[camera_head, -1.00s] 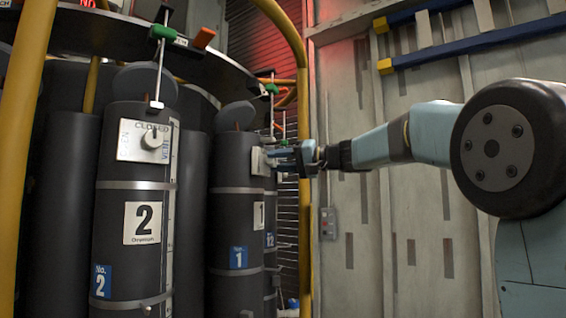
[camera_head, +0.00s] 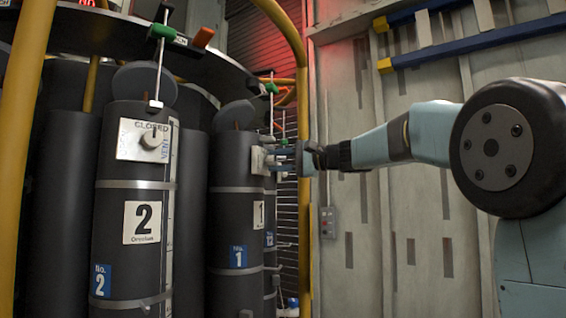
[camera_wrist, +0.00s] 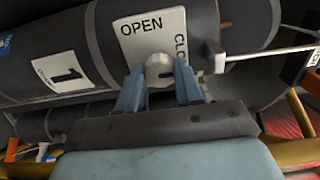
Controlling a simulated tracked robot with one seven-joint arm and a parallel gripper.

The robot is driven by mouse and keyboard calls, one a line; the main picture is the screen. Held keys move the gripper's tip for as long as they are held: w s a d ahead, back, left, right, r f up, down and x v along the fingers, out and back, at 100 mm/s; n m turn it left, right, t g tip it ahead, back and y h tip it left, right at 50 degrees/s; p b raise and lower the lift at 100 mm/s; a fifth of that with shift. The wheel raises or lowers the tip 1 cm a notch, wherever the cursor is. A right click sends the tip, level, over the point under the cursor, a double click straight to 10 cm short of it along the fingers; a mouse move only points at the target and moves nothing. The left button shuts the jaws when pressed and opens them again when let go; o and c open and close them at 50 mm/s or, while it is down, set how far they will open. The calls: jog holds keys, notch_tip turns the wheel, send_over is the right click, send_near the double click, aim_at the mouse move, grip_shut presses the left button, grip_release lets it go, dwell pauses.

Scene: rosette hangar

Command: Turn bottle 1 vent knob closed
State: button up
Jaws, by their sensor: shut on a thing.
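Bottle 1 (camera_head: 236,210) is a dark grey cylinder with a white "1" label and a blue "No. 1" tag, right of bottle 2 in the head view. In the wrist view bottle 1 (camera_wrist: 75,30) lies across the picture. Its white vent plate (camera_wrist: 142,32) reads "OPEN" at left and, partly hidden, "CLO…" at right. The round white vent knob (camera_wrist: 160,69) stands on this plate. My gripper (camera_wrist: 160,82) is shut on the knob, with a blue finger on each side. In the head view my gripper (camera_head: 282,158) reaches the plate from the right. The knob's pointer direction is unclear.
Bottle 2 (camera_head: 140,265) stands left with its own vent knob (camera_head: 150,140). A yellow curved rail (camera_head: 304,110) rises close beside my wrist. A thin rod (camera_wrist: 265,50) with a pale end joins bottle 1's top. A grey wall stands at right.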

jog(key=shift+f, duration=0.1)
dwell(0.3)
jog(key=o, duration=0.8)
jog(key=shift+w+a, duration=0.1)
jog(key=shift+o, duration=1.2)
jog(key=v, duration=1.4)
